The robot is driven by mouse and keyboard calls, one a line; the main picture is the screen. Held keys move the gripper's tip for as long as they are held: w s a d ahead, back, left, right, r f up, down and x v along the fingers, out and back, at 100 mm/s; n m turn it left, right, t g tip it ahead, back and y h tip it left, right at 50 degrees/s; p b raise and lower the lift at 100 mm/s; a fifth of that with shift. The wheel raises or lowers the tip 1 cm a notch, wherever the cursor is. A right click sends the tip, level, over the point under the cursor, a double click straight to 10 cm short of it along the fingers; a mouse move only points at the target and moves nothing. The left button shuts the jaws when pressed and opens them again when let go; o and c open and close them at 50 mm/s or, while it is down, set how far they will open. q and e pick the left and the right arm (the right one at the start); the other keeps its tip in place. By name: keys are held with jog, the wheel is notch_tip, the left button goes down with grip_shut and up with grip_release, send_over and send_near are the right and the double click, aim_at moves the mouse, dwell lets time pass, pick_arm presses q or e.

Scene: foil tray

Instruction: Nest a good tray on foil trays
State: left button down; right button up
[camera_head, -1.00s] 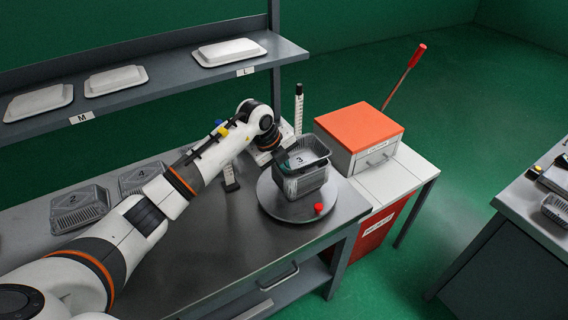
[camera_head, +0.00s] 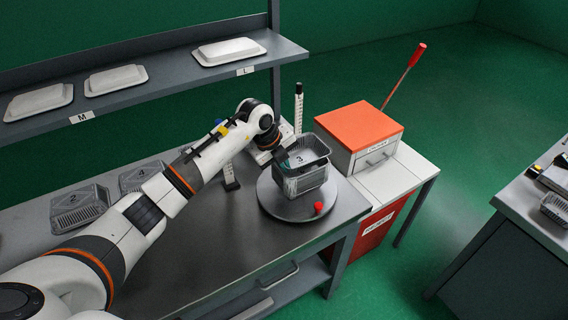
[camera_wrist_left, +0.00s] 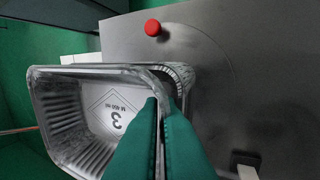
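A foil tray marked 3 (camera_head: 318,160) sits at the top of a stack on the round grey turntable (camera_head: 268,205). In the left wrist view, its ribbed inside (camera_wrist_left: 60,115) and label show. The rim of another foil tray (camera_wrist_left: 182,74) shows close against its rim, so the two look nested or nearly so; I cannot tell whether it is fully seated. My left gripper (camera_head: 284,160) is at the tray's left rim. Its green fingers (camera_wrist_left: 160,110) are shut on the tray wall in the wrist view. My right gripper is out of view.
A red knob (camera_head: 318,208) is at the turntable's front edge. Foil trays marked 2 (camera_head: 78,208) and 4 (camera_head: 140,177) lie left on the bench. An orange-topped box (camera_head: 359,127) stands right. A shelf with white lids (camera_head: 229,51) is behind.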

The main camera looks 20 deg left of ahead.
pick_arm(q)
jog(key=c, duration=1.6)
grip_release()
jog(key=shift+o, duration=0.2)
jog(key=b+v, duration=0.3)
jog(key=v, duration=0.9)
